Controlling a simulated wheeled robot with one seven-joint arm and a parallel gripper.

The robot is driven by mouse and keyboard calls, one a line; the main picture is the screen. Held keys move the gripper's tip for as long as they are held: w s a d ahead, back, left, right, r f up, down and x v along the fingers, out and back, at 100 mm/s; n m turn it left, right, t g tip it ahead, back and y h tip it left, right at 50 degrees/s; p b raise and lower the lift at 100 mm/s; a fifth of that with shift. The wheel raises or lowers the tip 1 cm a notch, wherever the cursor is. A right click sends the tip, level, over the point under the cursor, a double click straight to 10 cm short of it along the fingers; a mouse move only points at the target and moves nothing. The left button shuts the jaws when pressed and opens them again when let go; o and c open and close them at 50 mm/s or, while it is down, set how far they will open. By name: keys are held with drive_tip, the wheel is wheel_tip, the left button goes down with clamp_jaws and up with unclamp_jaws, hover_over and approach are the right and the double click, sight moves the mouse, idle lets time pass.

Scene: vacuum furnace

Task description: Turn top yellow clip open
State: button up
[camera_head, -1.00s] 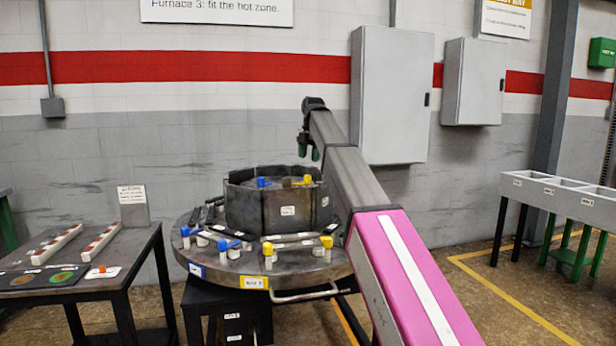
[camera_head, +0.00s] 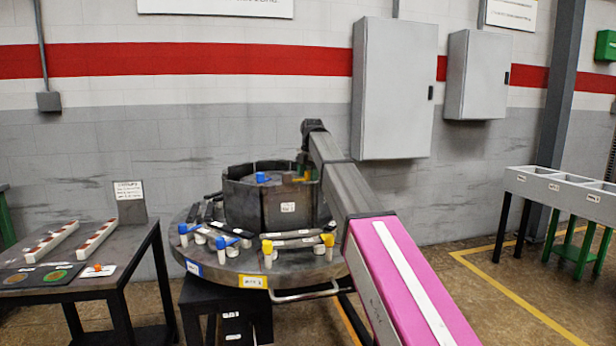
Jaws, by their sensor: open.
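The dark grey ring-shaped hot zone (camera_head: 288,207) stands on a round metal table (camera_head: 215,258). On top of it are a blue clip (camera_head: 263,177) at the left and the top yellow clip (camera_head: 308,179) at the right, small and partly hidden. My gripper (camera_head: 306,168) is open and points down at the ring's right rim, right at the top yellow clip. Its fingers are small and partly blurred, so I cannot tell whether they touch the clip or straddle it.
Lower on the round table stand more yellow clips (camera_head: 327,240) and blue clips (camera_head: 222,243), with dark bars between them. A side table (camera_head: 75,285) with parts stands at the left, a grey bin stand (camera_head: 560,193) at the right. Wall cabinets (camera_head: 395,90) hang behind my arm.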

drive_tip(key=shift+f, duration=0.3)
drive_tip(key=c, duration=0.9)
drive_tip(key=shift+s, duration=0.1)
